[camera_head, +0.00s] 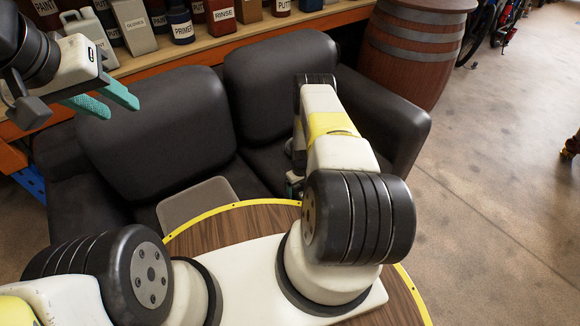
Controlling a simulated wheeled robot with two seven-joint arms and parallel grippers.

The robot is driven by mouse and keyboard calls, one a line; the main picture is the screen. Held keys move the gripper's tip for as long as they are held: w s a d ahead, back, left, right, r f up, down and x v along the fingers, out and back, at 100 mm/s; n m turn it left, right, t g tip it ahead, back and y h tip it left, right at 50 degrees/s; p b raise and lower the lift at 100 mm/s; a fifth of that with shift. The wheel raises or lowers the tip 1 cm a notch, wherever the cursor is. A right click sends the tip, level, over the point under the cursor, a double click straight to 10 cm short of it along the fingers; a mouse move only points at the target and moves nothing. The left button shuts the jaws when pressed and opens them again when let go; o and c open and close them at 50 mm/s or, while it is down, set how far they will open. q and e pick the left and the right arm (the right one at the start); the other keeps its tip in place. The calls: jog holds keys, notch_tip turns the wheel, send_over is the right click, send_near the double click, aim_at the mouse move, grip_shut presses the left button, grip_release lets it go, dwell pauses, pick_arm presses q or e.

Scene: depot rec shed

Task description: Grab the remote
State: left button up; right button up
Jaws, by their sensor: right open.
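No remote can be made out in this view. My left gripper (121,109) is at the upper left, in front of the sofa's left backrest. Its two teal fingers are apart with nothing between them. My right arm reaches forward over the sofa seat. My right gripper (292,184) is mostly hidden behind that arm, with only a bit of teal showing low by the seat. What lies under or around its fingers is hidden.
A dark sofa (165,130) fills the middle. A grey flat panel (197,199) sits at its front. A shelf (235,42) with paint containers runs behind. A wooden barrel (410,55) stands at the back right. The concrete floor (490,190) at right is mostly clear.

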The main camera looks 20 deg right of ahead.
jog(key=c, duration=1.6)
jog(key=shift+c, duration=0.4)
jog(key=shift+r, duration=0.15)
